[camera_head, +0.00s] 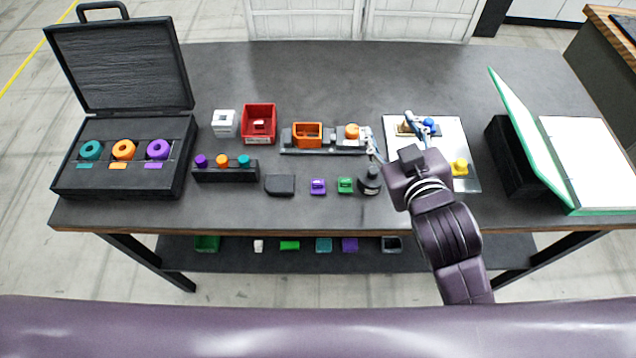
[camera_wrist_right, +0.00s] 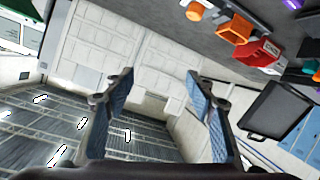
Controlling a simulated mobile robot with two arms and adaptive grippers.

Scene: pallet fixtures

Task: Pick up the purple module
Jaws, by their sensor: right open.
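A small purple module (camera_head: 318,186) sits on the dark tabletop near its front edge, left of a similar green module (camera_head: 345,185). My right gripper (camera_head: 396,136) is above the right part of the table, right of the purple module and apart from it. In the right wrist view the two fingers of my right gripper (camera_wrist_right: 160,98) are spread with nothing between them. The purple module cannot be made out for certain in that view. My left gripper is not in view.
A black bottle-like object (camera_head: 370,181) stands right of the green module. A black block (camera_head: 279,185) lies to the left. An orange-box fixture (camera_head: 307,135), red bin (camera_head: 259,122) and open case (camera_head: 62,188) stand around. A white panel (camera_head: 470,180) lies right.

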